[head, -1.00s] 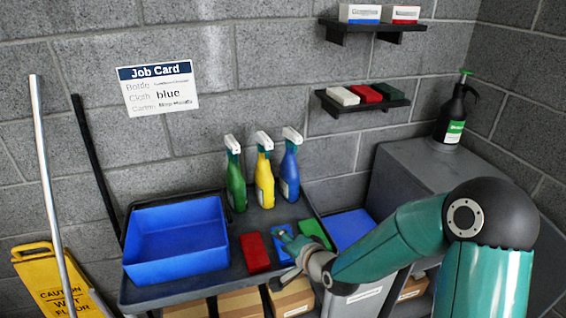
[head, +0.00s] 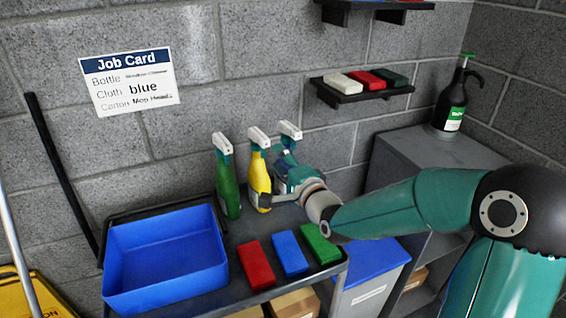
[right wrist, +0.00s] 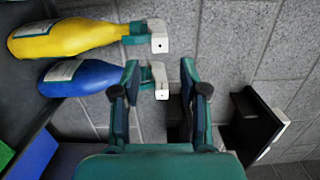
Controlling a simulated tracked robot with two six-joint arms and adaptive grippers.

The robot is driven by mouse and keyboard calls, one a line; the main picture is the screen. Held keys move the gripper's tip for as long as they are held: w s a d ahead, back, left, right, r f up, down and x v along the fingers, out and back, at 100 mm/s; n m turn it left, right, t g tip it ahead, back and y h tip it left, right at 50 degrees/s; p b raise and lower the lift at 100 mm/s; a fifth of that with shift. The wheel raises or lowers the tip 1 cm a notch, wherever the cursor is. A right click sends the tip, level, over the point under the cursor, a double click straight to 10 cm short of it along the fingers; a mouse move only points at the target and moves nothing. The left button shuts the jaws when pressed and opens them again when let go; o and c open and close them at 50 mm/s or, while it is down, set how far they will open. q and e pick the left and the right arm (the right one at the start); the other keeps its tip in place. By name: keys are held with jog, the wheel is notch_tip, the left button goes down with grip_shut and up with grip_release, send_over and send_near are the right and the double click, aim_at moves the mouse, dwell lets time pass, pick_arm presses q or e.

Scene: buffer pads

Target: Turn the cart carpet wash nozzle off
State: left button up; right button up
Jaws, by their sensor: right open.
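Three spray bottles with white nozzle heads stand upright on the cart (head: 222,285): a green bottle (head: 228,185), a yellow bottle (head: 257,178) and a blue bottle (head: 290,130). Their labels are too small to read, so I cannot tell which is carpet wash. My right gripper (head: 283,172) is open in front of the blue bottle and hides most of its body. In the right wrist view, the blue bottle's white nozzle (right wrist: 160,80) shows between the two open fingers (right wrist: 160,92), nearer the left one. Contact is not clear. My left gripper is not in view.
A blue bin (head: 165,262) stands at the cart's left. Red (head: 256,263), blue (head: 290,253) and green (head: 321,244) cloths lie in front of the bottles. A wall shelf (head: 360,92) is above right. A black pump bottle (head: 455,100) stands on a grey cabinet.

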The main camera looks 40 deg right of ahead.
aim_at(266, 145)
jog(key=w, duration=0.1)
jog(key=w+p, duration=0.1)
jog(key=w, duration=0.1)
jog(key=shift+w+d+p, duration=0.15)
jog(key=shift+d+p, duration=0.1)
jog(key=shift+p, duration=0.05)
jog(key=shift+w+d+f+b, duration=0.1)
jog(key=shift+w+f+b, duration=0.05)
jog(key=shift+w+b, duration=0.35)
jog(key=shift+w+d+b, duration=0.15)
jog(key=shift+w+b, duration=0.2)
jog(key=shift+w, duration=1.15)
jog(key=c, duration=0.6)
